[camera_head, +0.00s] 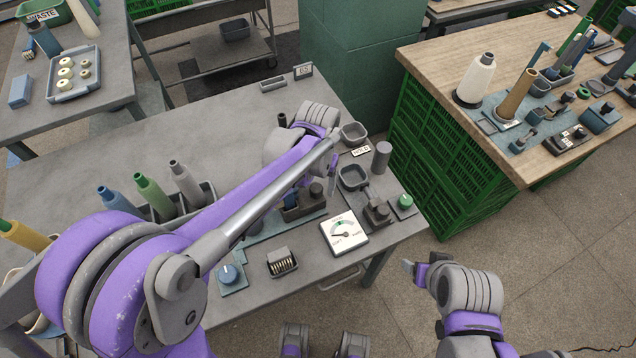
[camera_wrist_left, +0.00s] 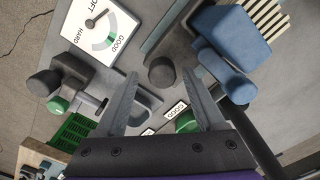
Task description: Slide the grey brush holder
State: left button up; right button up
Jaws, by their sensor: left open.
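A dark grey block with a round knob (camera_head: 303,207), which seems to be the grey brush holder, sits on a blue-grey plate behind the gauge, partly hidden by my left arm. In the left wrist view its round knob (camera_wrist_left: 162,70) appears between and beyond the fingertips. My left gripper (camera_head: 332,163) points down above the bench, largely hidden by its own arm. In the wrist view the left gripper (camera_wrist_left: 161,82) is open and empty; contact with the knob cannot be told. My right gripper (camera_head: 411,268) is off the bench's front right; its jaw opening is unclear.
A gauge (camera_head: 344,234) stands at the front edge, beside a ribbed tray (camera_head: 282,263) and a blue-knobbed box (camera_head: 231,276). A green button (camera_head: 405,201), a grey cylinder (camera_head: 382,157) and a shallow cup (camera_head: 353,177) stand to the right.

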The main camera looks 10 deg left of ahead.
pick_arm(q)
notch_tip(320, 180, up, 11)
jog(key=shift+p, duration=0.4)
jog(key=shift+f, duration=0.15)
jog(key=s+a+f+n+t+p, duration=0.1)
jog(key=s+a+f+t, duration=0.1)
jog(key=s+a, duration=0.3)
jog(key=s+a+f+n+t+p, duration=0.1)
jog(key=s+a, duration=0.4)
jog(key=s, duration=0.6)
jog(key=shift+s+a+f+t, duration=0.25)
jog(key=shift+s+f+t, duration=0.15)
jog(key=shift+f+t, duration=0.65)
